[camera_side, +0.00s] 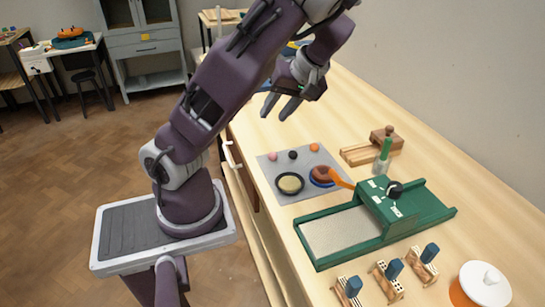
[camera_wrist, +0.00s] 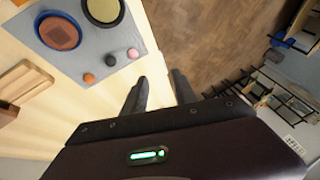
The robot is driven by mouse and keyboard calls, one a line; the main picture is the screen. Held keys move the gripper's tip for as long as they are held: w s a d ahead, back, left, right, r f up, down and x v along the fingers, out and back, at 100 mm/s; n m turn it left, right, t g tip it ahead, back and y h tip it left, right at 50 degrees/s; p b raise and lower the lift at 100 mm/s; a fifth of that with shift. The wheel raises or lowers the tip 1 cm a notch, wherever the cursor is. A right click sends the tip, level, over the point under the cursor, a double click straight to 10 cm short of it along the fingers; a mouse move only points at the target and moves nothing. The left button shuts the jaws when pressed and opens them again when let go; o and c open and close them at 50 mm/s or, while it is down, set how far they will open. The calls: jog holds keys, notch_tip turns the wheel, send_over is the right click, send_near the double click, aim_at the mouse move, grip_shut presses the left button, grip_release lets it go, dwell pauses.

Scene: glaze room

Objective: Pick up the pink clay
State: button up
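The pink clay (camera_side: 273,156) is a small ball on a grey mat (camera_side: 268,175), near its back left corner in the side view. In the wrist view the pink clay (camera_wrist: 133,53) lies at the mat's right edge, left of the fingers. A black ball (camera_side: 292,154) and an orange ball (camera_side: 314,147) sit in a row beside it. My gripper (camera_side: 279,110) is open and empty, held above the table behind the mat. In the wrist view my gripper (camera_wrist: 159,77) shows both fingers apart with nothing between them.
A green slab-roller-like frame (camera_side: 312,257), wooden blocks (camera_side: 365,153) and a white-lidded jar (camera_side: 485,283) stand nearby.

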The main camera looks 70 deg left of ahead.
notch_tip(320, 180, up, 5)
jog(key=a+n+y, duration=0.2)
jog(key=y, duration=0.1)
notch_tip(320, 180, up, 7)
jog(key=n+t+y, duration=0.1)
jog(key=n+y, duration=0.1)
jog(key=y, duration=0.2)
send_over(274, 154)
jog(key=d, duration=0.4)
jog(key=f, duration=2.7)
jog(key=shift+w+a+f, duration=0.25)
jog(key=shift+f, duration=0.1)
jog(key=x, duration=0.2)
jog(key=shift+s+a, duration=0.1)
jog(key=shift+a, duration=0.15)
jog(key=shift+a+f, duration=0.1)
jog(key=shift+a, duration=0.05)
grip_shut()
